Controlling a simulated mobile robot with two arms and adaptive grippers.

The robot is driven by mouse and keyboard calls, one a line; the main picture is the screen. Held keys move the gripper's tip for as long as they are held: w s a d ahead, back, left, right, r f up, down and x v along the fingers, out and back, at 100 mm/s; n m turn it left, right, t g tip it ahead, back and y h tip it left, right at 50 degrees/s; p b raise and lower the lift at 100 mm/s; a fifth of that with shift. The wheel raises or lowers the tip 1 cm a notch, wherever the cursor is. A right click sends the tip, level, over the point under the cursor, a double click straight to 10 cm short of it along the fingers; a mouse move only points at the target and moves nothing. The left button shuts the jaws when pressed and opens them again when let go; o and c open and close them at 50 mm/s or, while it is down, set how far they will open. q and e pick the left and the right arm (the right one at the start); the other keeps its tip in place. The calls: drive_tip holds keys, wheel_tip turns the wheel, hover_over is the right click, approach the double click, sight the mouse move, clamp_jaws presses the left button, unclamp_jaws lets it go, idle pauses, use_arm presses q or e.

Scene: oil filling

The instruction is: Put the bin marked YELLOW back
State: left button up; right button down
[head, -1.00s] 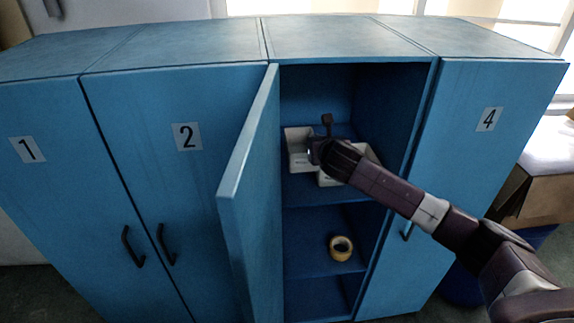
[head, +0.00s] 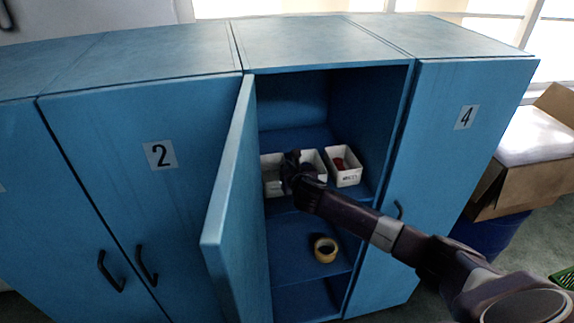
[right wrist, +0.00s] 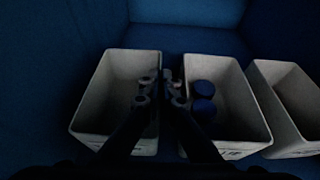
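My right gripper (right wrist: 162,90) reaches into the open locker from the right. In the right wrist view its dark fingers lie across the neighbouring walls of the left white bin (right wrist: 92,88) and the middle white bin (right wrist: 240,105). Whether they pinch a wall is too dark to tell. The left bin looks empty; it also shows in the head view (head: 271,187), partly behind the gripper. The middle bin holds blue round things (right wrist: 203,98) and its label seems to end in "UE". No label reading YELLOW can be made out. My left gripper is not in view.
A third white bin (head: 347,179) with reddish contents stands at the right on the same shelf. The open blue door (head: 230,200) borders the opening on the left. A tape roll (head: 325,250) lies on the shelf below. A cardboard box (head: 510,190) stands right of the lockers.

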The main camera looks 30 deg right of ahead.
drive_tip(key=c, duration=2.7)
unclamp_jaws()
drive_tip(key=shift+f, duration=0.1)
drive_tip(key=shift+o, duration=1.4)
drive_tip(key=shift+r, duration=0.2)
drive_tip(key=shift+s+a, duration=0.15)
drive_tip(key=shift+s, duration=0.3)
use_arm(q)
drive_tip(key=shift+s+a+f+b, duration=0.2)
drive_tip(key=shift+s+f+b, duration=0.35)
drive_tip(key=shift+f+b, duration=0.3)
use_arm(e)
drive_tip(key=v, duration=1.1)
drive_tip(key=shift+s+r, duration=0.1)
